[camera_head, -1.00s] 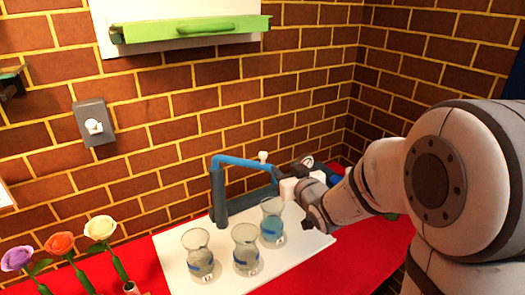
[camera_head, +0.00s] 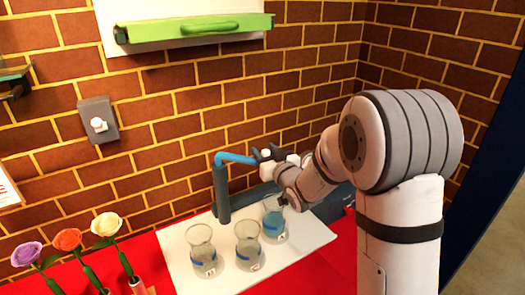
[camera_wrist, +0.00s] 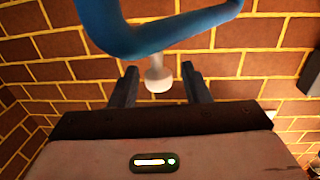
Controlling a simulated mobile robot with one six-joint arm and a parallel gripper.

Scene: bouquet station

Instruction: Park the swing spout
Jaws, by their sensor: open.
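The swing spout is a blue pipe (camera_head: 237,158) on a dark upright post (camera_head: 222,195) at the back of a white board. Its outer end is hidden behind my gripper in the head view. In the wrist view the blue pipe (camera_wrist: 150,38) crosses the top, and its white knob (camera_wrist: 157,76) shows between my two dark fingers. My gripper (camera_wrist: 158,78) is open, with a gap on both sides of the knob. In the head view my gripper (camera_head: 265,153) is at the spout's outer part, above the right vase (camera_head: 274,222), which holds blue liquid.
Two more glass vases with blue bands, left (camera_head: 203,258) and middle (camera_head: 248,248), stand on the white board (camera_head: 185,275). Several flowers stand at the left, including an orange one (camera_head: 67,240). A grey switch box (camera_head: 98,121) and a green-fronted shelf (camera_head: 195,28) are on the brick wall.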

